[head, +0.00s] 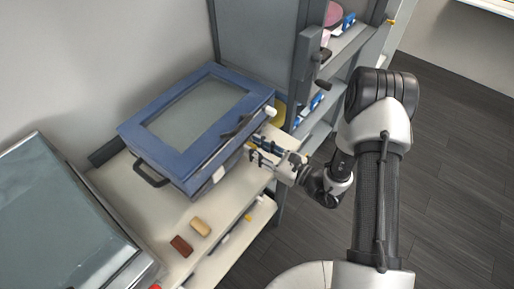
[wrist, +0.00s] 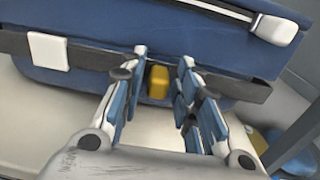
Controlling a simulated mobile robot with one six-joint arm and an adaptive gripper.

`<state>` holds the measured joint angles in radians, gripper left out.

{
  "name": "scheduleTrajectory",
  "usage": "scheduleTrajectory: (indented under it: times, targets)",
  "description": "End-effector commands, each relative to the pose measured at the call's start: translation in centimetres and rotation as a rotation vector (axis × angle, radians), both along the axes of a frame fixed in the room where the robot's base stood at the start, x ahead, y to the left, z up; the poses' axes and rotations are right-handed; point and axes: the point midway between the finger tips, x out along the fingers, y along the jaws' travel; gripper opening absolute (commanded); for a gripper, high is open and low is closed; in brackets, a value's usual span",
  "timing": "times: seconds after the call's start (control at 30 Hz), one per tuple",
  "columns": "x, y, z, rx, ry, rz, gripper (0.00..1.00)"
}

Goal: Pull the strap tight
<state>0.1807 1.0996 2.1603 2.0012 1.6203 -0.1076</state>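A blue case (head: 168,146) with a grey panel in its lid lies on a pale bench. In the wrist view the case's front side (wrist: 110,85) faces my gripper, and a dark strap (wrist: 88,58) runs across it. A white square piece (wrist: 48,51) sits on the strap at the left. A small yellow piece (wrist: 158,83) is at the strap between my fingers. My gripper (wrist: 163,62) is open, with its blue-padded fingers on either side of the yellow piece and gaps showing. The gripper also shows at the case's right side in the head view (head: 255,152).
A dark handle (head: 150,174) sticks out from the case's left side. A brown block (head: 181,245) and a tan block (head: 200,227) lie on the bench (head: 226,205) in front. A grey shelf unit (head: 340,50) stands close behind my gripper. A large glass-topped box (head: 60,225) is at left.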

Motion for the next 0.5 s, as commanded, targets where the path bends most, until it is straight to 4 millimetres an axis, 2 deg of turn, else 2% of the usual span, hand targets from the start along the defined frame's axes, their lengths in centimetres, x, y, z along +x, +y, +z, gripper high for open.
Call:
scheduleTrajectory:
  times: [0.4, 0.5]
  targets:
    - [-0.01, -0.02, -0.01, 0.0, 0.0, 0.0, 0.0]
    - [-0.02, -0.01, -0.02, 0.0, 0.0, 0.0, 0.0]
